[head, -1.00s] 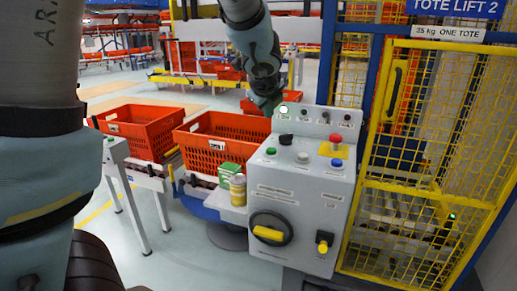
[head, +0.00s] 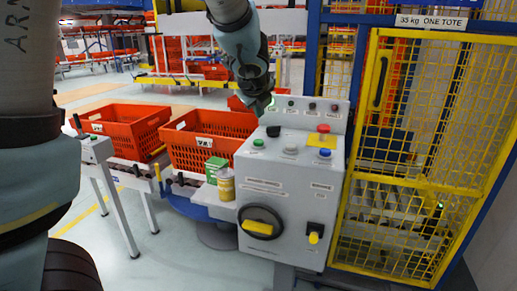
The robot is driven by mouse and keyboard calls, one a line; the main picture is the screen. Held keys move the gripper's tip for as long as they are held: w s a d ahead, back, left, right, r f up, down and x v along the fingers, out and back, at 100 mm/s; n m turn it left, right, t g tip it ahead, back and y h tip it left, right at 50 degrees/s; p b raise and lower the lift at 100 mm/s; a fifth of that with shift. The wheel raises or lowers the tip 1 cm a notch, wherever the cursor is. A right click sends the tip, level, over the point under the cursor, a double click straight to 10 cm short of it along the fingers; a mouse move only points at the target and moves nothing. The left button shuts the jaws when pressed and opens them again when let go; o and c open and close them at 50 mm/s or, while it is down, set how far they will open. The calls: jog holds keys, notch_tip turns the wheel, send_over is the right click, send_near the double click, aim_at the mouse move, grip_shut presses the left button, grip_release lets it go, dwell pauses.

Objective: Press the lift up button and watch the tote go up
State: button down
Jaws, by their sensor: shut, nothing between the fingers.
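The grey control box (head: 290,190) stands right of centre. On its top face are a green button (head: 258,143), a black knob (head: 273,131), a white button (head: 291,150), a blue button (head: 325,152) and a red button (head: 323,128) on a yellow plate. Their labels are too small to read. My gripper (head: 261,108) hangs over the back left of the box, apart from the green button; its fingers are dark and look shut and empty. Orange totes (head: 126,131) and (head: 200,146) sit on the conveyor to the left.
The yellow mesh cage of the lift (head: 430,150), signed "35 kg ONE TOTE", stands at right with rollers inside. A green box (head: 214,168) and a yellowish can (head: 226,186) stand on a ledge left of the control box. Open floor lies at front left.

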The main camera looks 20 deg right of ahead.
aim_at(259, 143)
jog(key=shift+f+b, duration=2.25)
jog(key=shift+f, duration=0.5)
jog(key=shift+f, duration=0.1)
jog(key=shift+f+b, duration=0.3)
jog(key=shift+b, duration=0.15)
